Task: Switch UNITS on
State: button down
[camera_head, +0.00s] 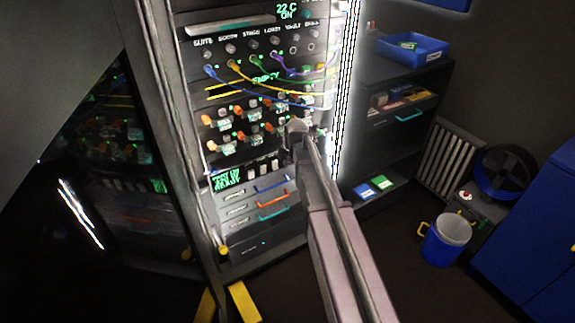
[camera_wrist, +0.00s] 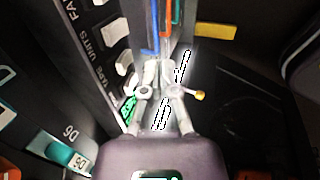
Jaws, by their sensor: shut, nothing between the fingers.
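The UNITS switch (camera_wrist: 112,32) is a white rocker in a row of several white rockers on a dark panel, at the upper left of the wrist view. Its UNITS label (camera_wrist: 90,43) reads sideways. I cannot tell which way the rocker is tipped. In the head view the switch row (camera_head: 263,169) sits right of a green-text display, and single labels are too small to read. My gripper (camera_wrist: 158,68) is shut and empty, to the right of the row and apart from the UNITS switch. In the head view my gripper (camera_head: 300,127) is in front of the rack's right side, above the row.
Orange connectors (camera_head: 240,113) and looped cables (camera_head: 262,92) fill the rack above the switches. Drawers with blue and orange handles (camera_head: 272,202) lie below. A shelf unit with a blue tray (camera_head: 413,48) stands at the right. A blue bucket (camera_head: 445,240) stands on the floor.

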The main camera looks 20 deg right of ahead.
aim_at(275, 166)
jog(key=shift+w+a+f+b, duration=0.3)
jog(key=shift+w+f+b, duration=0.75)
jog(key=shift+f+b, duration=0.15)
jog(key=shift+w+a+f+b, duration=0.3)
jog(key=shift+w+f+b, duration=0.75)
jog(key=shift+f, duration=0.2)
jog(key=shift+w+a+f+b, duration=0.3)
jog(key=shift+w+f+b, duration=0.7)
jog(key=shift+f+b, duration=0.25)
